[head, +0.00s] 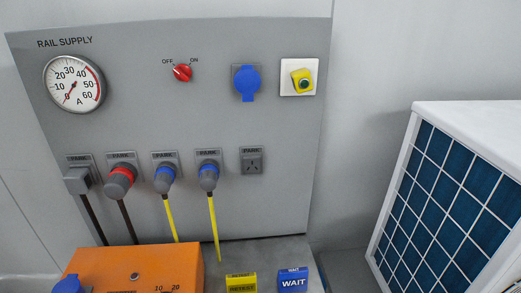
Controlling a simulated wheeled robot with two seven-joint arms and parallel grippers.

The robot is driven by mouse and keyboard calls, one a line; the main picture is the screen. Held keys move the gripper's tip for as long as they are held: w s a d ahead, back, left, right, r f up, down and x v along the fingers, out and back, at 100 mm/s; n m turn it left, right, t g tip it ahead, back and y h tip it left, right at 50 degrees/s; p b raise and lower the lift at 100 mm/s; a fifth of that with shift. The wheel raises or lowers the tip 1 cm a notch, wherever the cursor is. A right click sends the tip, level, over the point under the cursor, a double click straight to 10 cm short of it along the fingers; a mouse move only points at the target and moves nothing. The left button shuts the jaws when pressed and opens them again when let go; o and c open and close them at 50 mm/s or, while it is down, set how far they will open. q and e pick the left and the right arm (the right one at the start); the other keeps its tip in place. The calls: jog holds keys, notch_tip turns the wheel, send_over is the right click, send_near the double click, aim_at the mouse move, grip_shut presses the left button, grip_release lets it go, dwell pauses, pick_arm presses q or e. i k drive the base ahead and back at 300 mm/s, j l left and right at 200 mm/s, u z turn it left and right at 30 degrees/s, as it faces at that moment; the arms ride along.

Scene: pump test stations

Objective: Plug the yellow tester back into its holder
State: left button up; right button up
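A small yellow block with a dark green round face, which looks like the yellow tester (303,79), sits against a white square wall plate (287,88) at the upper right of the grey panel. It looks slightly tilted. A socket labelled PARK (251,161) on the lower row is empty, with its slots showing. I cannot tell for sure whether it is the tester's holder. Neither of my grippers is in view.
Left of the empty socket, plugs with cables fill the row, including a red-ringed plug (120,180) and a blue-ringed plug (208,176). Below stand an orange box (205,268), a yellow RETEST block (242,283) and a blue WAIT block (292,280). A white-framed unit (413,150) stands right.

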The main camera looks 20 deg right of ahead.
aim_at(302, 80)
jog(key=j+z, duration=0.15)
jog(key=j, duration=0.35)
jog(key=k+j+z, duration=0.2)
jog(key=j, duration=0.25)
jog(key=j+z, duration=0.15)
jog(key=j, duration=0.3)
jog(key=k, duration=0.05)
